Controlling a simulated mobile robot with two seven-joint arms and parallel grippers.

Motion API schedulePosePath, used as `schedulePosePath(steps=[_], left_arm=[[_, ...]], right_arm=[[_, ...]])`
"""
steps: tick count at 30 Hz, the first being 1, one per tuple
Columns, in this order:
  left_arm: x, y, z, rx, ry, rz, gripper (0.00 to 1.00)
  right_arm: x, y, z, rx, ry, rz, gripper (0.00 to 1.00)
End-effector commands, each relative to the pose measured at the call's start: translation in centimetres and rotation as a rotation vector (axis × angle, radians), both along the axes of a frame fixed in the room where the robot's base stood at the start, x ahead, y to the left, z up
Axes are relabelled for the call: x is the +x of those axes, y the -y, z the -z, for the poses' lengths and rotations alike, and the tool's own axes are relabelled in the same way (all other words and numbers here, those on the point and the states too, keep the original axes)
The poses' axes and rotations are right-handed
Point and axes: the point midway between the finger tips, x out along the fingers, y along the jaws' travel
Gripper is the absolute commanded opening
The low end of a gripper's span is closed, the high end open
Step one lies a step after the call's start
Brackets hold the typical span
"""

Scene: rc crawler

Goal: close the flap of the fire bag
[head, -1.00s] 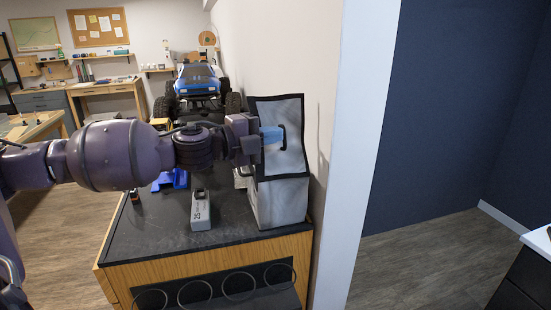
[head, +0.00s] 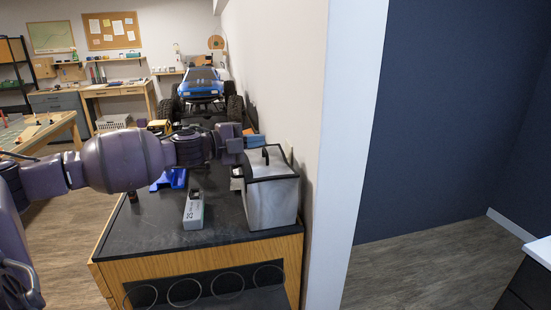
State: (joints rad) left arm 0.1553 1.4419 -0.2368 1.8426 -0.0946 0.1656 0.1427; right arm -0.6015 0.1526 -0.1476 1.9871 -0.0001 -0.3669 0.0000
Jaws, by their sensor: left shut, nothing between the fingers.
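The fire bag (head: 272,204) is a silver-grey box-shaped bag with black trim, standing at the right end of the black-topped cabinet. Its flap (head: 272,168) is folded down over the top, its black front edge along the bag's upper front rim. I cannot tell whether it lies fully flat. A dark loop stands up on the flap. My left gripper (head: 256,141) reaches in from the left and is at the bag's far top edge, shut and empty. Its blue fingertips are partly hidden behind the flap, and contact is unclear. My right gripper is out of view.
A grey battery-like box (head: 193,212) and a blue stand (head: 170,179) sit left of the bag on the cabinet top (head: 150,220). A blue RC crawler (head: 202,85) stands behind my arm. The wall is close on the bag's right.

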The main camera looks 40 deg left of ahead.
Motion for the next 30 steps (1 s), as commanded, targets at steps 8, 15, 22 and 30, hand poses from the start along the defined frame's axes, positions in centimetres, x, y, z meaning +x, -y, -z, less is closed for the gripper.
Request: schedulePosePath(steps=[8, 15, 22, 30], left_arm=[[0.7, -0.8, 1.2, -0.031, -0.026, 0.001, 0.0], [0.9, -1.1, 2.0, -0.089, -0.076, 0.0, 0.0], [1.0, -1.2, 2.2, -0.104, -0.087, 0.001, 0.0], [1.0, -1.2, 2.2, -0.105, -0.088, 0.001, 0.0]], right_arm=[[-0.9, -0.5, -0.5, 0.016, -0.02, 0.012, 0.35], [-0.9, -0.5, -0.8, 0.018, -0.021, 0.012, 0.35], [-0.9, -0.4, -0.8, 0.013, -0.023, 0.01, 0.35], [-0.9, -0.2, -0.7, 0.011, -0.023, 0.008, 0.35]])
